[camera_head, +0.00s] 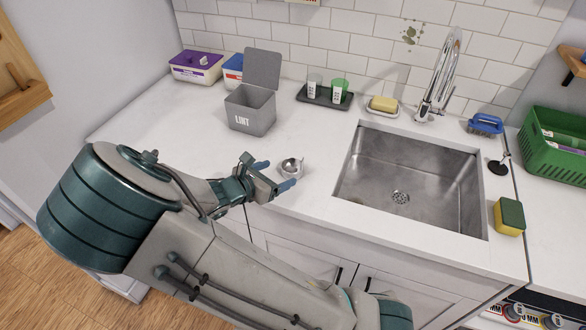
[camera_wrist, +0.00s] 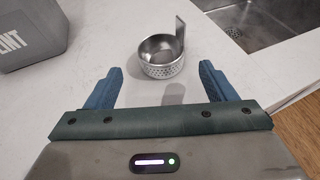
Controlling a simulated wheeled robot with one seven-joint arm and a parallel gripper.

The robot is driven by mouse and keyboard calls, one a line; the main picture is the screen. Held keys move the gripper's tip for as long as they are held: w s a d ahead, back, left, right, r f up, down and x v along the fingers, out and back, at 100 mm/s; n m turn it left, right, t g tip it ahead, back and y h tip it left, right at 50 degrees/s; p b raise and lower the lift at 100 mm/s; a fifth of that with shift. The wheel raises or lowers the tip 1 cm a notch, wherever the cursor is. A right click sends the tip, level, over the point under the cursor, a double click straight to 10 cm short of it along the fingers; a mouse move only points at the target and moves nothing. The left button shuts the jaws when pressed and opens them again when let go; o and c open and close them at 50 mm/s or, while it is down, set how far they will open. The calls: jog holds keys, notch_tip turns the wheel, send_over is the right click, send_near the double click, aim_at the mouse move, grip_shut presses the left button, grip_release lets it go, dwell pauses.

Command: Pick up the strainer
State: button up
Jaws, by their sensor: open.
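The strainer (camera_head: 291,168) is a small round metal basket with perforated sides, standing upright on the white counter left of the sink. In the wrist view the strainer (camera_wrist: 162,56) lies ahead of my gripper, with a flat upright tab at its right rim. My gripper (camera_head: 275,176) is low over the counter just left of the strainer. In the wrist view my gripper (camera_wrist: 161,82) is open, with one blue finger on each side and nothing between them. The strainer is just beyond the fingertips, roughly centred between them.
A grey lint bin (camera_head: 250,110) with a raised lid stands behind. The steel sink (camera_head: 408,172) is to the right. A dark tray (camera_head: 312,99) with two cups, a soap dish (camera_head: 381,108) and faucet (camera_head: 440,80) line the back. A sponge (camera_head: 509,217) sits right of the sink.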

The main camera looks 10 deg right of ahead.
aim_at(291, 167)
jog(key=shift+p+x, duration=0.5)
jog(key=shift+x, duration=2.7)
jog(key=shift+s, duration=0.1)
jog(key=c, duration=1.1)
jog(key=shift+r, duration=0.1)
